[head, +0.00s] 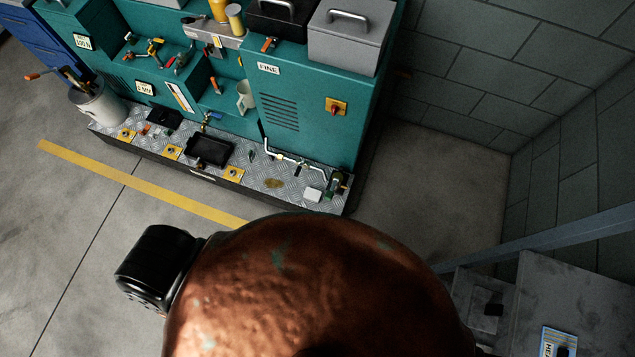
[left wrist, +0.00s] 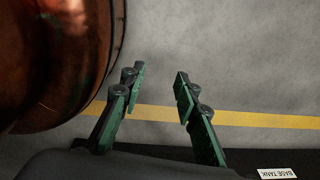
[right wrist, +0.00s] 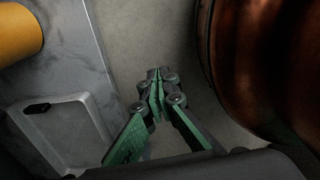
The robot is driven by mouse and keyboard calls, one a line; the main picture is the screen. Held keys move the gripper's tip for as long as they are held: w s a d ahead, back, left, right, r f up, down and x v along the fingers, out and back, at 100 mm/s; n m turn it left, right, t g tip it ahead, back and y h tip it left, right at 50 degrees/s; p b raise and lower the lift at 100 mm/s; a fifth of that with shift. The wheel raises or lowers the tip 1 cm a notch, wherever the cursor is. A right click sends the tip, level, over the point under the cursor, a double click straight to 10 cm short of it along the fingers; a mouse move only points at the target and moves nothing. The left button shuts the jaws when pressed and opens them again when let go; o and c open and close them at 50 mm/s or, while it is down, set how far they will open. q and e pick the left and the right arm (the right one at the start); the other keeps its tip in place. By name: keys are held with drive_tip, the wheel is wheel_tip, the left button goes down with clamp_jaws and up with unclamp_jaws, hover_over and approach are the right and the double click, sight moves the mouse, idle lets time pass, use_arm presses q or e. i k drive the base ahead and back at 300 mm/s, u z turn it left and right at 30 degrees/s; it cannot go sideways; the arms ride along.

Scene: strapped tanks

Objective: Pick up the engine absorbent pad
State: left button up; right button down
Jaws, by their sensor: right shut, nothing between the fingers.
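A small whitish square pad (head: 313,194) lies near the right end of the metal tread-plate ledge, at the foot of the teal machine. It may be the absorbent pad; it is too small to tell. My left gripper (left wrist: 160,78) is open and empty above the grey floor in the left wrist view, beside a copper-brown curved surface. My right gripper (right wrist: 156,78) is shut with nothing in it, in the right wrist view. Neither gripper shows in the head view, and both are apart from the pad.
The tread-plate ledge (head: 222,176) also holds a black tray (head: 209,150) and a bent pipe (head: 290,160). A grey bench (head: 600,290) stands at right. A large copper-brown rounded body, possibly mine, hides the lower middle. Floor at left is clear.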

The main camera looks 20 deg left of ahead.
sight(311, 193)
drive_tip(key=k, duration=0.75)
drive_tip(key=u, duration=1)
drive_tip(key=k, duration=0.45)
drive_tip(key=z, duration=0.45)
